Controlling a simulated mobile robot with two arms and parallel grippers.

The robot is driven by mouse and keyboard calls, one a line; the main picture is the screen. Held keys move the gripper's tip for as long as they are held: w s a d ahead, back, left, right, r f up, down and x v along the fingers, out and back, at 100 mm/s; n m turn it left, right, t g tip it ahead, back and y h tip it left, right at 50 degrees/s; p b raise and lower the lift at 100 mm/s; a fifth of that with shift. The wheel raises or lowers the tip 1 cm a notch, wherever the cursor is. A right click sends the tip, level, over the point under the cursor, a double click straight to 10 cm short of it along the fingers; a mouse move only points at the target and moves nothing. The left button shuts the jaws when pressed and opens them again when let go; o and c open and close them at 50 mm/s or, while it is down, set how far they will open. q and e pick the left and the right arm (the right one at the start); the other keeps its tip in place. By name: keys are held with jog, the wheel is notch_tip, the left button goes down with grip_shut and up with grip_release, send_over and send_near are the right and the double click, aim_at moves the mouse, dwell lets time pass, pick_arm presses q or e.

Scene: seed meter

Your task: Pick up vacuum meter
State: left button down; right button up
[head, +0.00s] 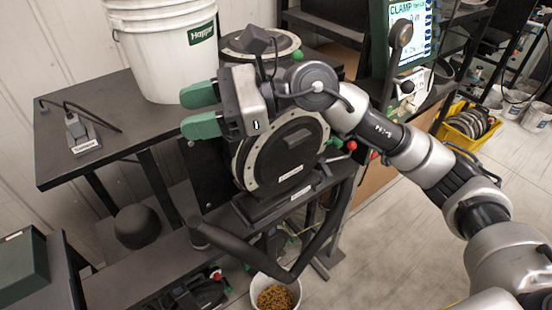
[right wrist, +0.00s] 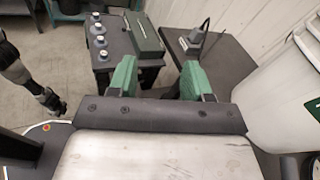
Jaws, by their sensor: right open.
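A round black meter with a pale bolted rim (head: 285,152) stands upright on a dark stand, facing the front. A similar round black unit (head: 262,43) lies behind it. I cannot tell for certain which is the vacuum meter. My right gripper (head: 190,110) has green fingers, spread apart and empty, pointing left. It is above and left of the front meter, whose upper part is hidden by my wrist. In the right wrist view the open fingers (right wrist: 160,72) have nothing between them, with a gap between tables beyond.
A white bucket (head: 165,55) stands on the dark table (head: 110,100), beside a small cabled device (head: 82,138). A green box (right wrist: 145,33) and several small cups sit on another table. A green-framed screen (head: 410,40) is behind my arm. A pail of seeds (head: 275,295) is below.

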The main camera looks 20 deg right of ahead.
jog(key=w+d+r+n+t+h, duration=0.1)
jog(key=w+d+t+h, duration=0.15)
jog(key=d+h, duration=0.3)
jog(key=w+d+r+t+h, duration=0.1)
jog(key=w+d+r+h, duration=0.2)
jog(key=d, duration=0.4)
jog(key=w+d+n+t+h, duration=0.1)
jog(key=w+d+t+h, duration=0.15)
jog(key=d+h, duration=0.35)
jog(key=shift+g, duration=0.4)
jog(key=p+x, duration=0.1)
jog(key=x, duration=0.4)
jog(key=shift+w+d+p, duration=0.1)
jog(key=shift+w+p, duration=0.2)
jog(key=p+x, duration=0.3)
jog(key=x, duration=0.1)
jog(key=shift+f, duration=0.4)
jog(key=shift+w+f, duration=0.25)
jog(key=shift+f, duration=0.2)
grip_shut()
jog(key=shift+r, duration=0.25)
